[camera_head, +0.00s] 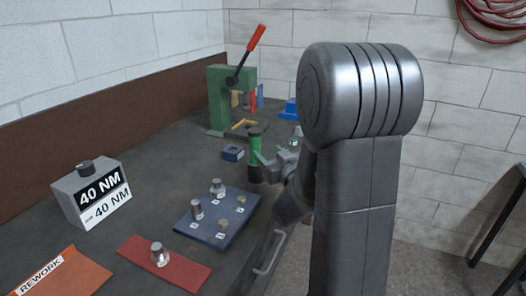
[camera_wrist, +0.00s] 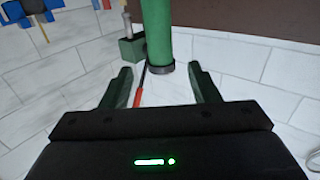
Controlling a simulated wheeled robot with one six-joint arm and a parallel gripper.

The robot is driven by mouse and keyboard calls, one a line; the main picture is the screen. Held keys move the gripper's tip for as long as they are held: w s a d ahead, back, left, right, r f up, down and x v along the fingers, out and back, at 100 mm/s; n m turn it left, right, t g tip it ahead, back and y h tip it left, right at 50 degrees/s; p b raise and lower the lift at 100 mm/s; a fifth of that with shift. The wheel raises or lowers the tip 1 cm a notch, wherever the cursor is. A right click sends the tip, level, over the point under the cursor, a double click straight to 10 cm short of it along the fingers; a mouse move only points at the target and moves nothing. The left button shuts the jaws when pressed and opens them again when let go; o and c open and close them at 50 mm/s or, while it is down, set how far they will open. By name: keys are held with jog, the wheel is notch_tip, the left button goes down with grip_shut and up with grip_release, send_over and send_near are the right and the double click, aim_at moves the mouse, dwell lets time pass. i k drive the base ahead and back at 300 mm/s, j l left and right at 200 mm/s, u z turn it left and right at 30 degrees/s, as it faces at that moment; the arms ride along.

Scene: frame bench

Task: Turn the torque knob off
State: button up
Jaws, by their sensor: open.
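The torque box (camera_head: 92,195), a light grey box marked 40 NM, stands on the bench at the left in the head view. A small dark knob (camera_head: 85,167) sits on its top. Which way the knob is set cannot be told. Neither shows in the wrist view. My gripper (camera_head: 264,166) is well to the right of the box, beside an upright green cylinder (camera_head: 255,145). In the wrist view my gripper (camera_wrist: 161,88) has its two fingers spread apart. The green cylinder (camera_wrist: 157,30) appears between and beyond them, with gaps at both sides.
A green press (camera_head: 219,100) with a red lever stands at the back. A blue tray (camera_head: 208,233) with metal parts, a red mat (camera_head: 190,273) with one part and an orange REWORK sheet (camera_head: 75,275) lie in front. Bare bench lies between the box and the tray.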

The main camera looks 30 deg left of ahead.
aim_at(87, 169)
jog(key=u, duration=0.4)
jog(key=i+l+u, duration=0.1)
jog(key=u, duration=0.65)
jog(key=l+u, duration=0.1)
jog(key=u, duration=0.25)
jog(key=j+u, duration=0.1)
jog(key=u, duration=0.3)
jog(key=j+u, duration=0.1)
jog(key=u, duration=0.65)
